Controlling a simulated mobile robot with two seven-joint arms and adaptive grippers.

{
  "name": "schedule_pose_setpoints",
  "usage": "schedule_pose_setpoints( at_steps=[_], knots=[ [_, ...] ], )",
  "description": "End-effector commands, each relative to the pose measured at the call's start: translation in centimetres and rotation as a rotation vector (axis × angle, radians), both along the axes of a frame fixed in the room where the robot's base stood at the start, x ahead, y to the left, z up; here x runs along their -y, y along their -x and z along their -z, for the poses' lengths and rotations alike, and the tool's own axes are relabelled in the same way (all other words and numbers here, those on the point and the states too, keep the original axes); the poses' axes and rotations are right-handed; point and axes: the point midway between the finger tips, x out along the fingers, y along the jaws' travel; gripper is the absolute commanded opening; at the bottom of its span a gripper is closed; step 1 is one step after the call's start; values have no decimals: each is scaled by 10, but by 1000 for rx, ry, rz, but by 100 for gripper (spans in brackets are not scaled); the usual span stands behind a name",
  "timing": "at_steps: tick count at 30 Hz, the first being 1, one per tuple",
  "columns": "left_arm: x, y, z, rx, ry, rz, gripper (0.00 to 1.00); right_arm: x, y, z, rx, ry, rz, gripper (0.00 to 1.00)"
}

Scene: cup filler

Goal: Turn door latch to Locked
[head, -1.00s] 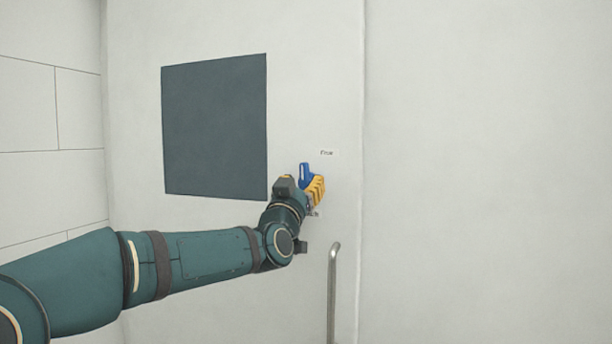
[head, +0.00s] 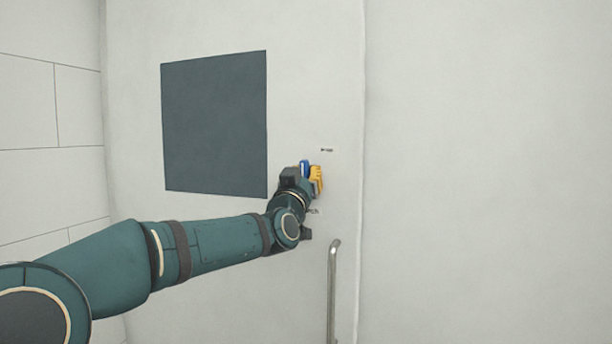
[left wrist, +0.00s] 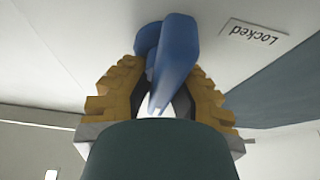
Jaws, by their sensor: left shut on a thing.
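The blue door latch (head: 304,167) is on the pale door, to the right of the dark panel. My left gripper (head: 316,178), with yellow fingers, is shut on it and partly hides it in the head view. In the left wrist view the blue latch (left wrist: 174,55) sits between the two yellow fingers of the left gripper (left wrist: 163,72). A label reading "Locked" (left wrist: 254,35), upside down there, is on the door beside the latch, apart from it. My right gripper is not in view.
A dark square panel (head: 215,125) is on the door to the left. A vertical metal handle (head: 332,295) stands out below the latch. A small label (head: 327,150) above the latch is too small to read. The door surface on the right is bare.

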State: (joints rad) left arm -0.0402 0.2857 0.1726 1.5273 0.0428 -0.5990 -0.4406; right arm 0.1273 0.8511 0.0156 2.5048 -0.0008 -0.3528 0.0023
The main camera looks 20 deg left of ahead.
Motion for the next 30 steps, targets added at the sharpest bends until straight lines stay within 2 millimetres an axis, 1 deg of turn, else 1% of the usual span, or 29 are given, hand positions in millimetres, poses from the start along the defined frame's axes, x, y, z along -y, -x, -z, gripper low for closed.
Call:
schedule_pose_setpoints(
  at_steps=[5,11,20,30],
  knots=[
    [-1,0,-1,1,24,0,0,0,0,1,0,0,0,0],
    [-2,0,-1,-1,113,0,0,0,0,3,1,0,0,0],
    [-6,0,-1,-9,365,-1,0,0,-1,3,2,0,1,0],
    [-11,0,1,-21,689,-2,0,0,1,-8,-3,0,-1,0]
  ],
)
